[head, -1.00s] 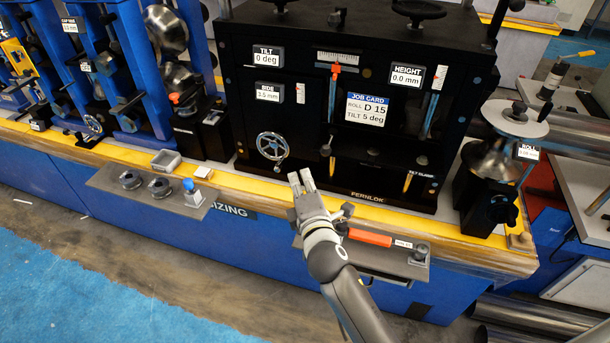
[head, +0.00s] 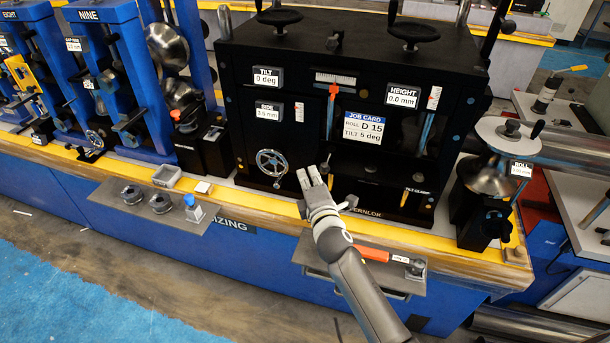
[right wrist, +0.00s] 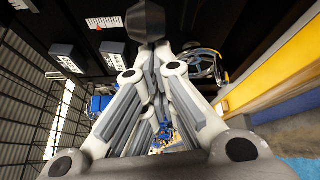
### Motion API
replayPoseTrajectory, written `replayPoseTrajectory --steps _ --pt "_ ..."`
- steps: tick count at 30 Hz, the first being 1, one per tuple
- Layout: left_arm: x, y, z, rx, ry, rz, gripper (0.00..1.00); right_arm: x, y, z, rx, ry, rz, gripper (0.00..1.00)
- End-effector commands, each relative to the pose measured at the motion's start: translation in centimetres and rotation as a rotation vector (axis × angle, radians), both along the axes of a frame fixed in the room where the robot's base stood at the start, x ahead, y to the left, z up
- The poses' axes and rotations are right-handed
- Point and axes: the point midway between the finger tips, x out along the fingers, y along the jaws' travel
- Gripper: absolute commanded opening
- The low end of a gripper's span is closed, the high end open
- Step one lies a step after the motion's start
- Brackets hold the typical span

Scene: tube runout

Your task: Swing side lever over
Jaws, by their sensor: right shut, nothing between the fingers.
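The black Fernlok machine (head: 310,110) stands on the bench with a box labelled SIDE, 3.5 mm (head: 269,110), on its front. A short black-knobbed lever (head: 325,165) stands at the lower middle of the front; I cannot tell for sure that it is the side lever. My right gripper (head: 309,178) is shut and empty, just left of and below that knob. In the right wrist view a dark knob (right wrist: 146,20) shows just beyond the fingers; contact cannot be told. My left gripper is not in view.
A spoked handwheel (head: 272,163) is close left of the gripper. An orange-handled tool (head: 370,253) lies on the front shelf below my right arm. A tilt clamp handle (head: 405,197) is to the right. A small shelf with knobs (head: 160,203) is at the left.

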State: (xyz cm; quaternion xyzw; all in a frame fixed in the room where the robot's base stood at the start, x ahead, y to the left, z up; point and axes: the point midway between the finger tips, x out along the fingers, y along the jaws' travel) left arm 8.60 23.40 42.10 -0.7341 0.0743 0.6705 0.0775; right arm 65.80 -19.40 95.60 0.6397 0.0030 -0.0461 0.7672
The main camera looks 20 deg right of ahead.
Motion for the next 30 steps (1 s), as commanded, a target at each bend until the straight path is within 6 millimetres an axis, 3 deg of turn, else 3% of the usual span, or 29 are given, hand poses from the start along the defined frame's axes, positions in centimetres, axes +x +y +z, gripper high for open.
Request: replayPoseTrajectory --steps 30 --pt "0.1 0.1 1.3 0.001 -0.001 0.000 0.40 -0.4 -0.4 0.0 -0.003 0.001 0.098 0.00"
